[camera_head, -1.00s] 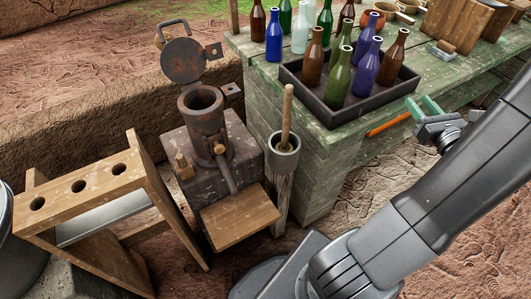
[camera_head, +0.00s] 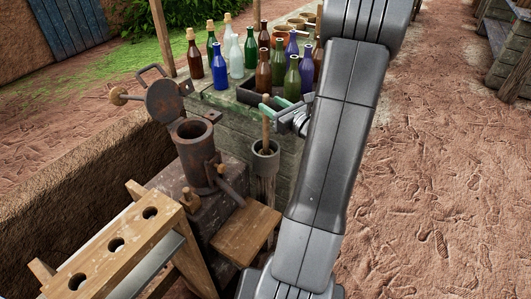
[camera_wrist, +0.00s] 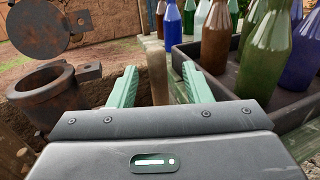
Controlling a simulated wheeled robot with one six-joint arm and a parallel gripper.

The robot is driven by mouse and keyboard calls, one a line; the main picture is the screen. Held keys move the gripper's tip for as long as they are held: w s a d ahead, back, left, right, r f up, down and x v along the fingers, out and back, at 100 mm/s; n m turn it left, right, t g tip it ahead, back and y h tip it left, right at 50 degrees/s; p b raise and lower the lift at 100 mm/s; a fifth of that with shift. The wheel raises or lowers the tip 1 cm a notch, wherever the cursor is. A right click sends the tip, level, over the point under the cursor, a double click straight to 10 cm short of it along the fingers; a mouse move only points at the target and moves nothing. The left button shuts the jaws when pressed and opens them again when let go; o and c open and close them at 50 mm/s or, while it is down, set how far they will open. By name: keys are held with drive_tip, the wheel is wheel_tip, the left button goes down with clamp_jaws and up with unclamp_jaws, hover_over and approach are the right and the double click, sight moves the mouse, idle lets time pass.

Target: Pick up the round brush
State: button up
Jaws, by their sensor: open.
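No brush head is plain to see. An upright wooden handle (camera_head: 265,132) stands in a grey cup (camera_head: 265,158) on a post; its lower end is hidden, so I cannot tell if it is the round brush. My gripper (camera_head: 286,103) is open, with green fingers, close to the handle's upper right in the head view. In the wrist view a pale wooden upright (camera_wrist: 157,72), perhaps this handle, shows between the apart fingertips of my gripper (camera_wrist: 160,74). Nothing is seen held.
Several glass bottles (camera_head: 249,52) stand on the green table behind, some in a dark tray (camera_wrist: 222,89). A rusty pot (camera_head: 194,150) with an open lid (camera_head: 164,101) is left of the cup. A holed wooden rack (camera_head: 115,245) is at lower left. Ground at right is clear.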

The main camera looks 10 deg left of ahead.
drive_tip(key=x, duration=0.5)
drive_tip(key=shift+s+a, duration=0.1)
drive_tip(key=shift+a, duration=0.05)
drive_tip(key=shift+c, duration=0.3)
clamp_jaws()
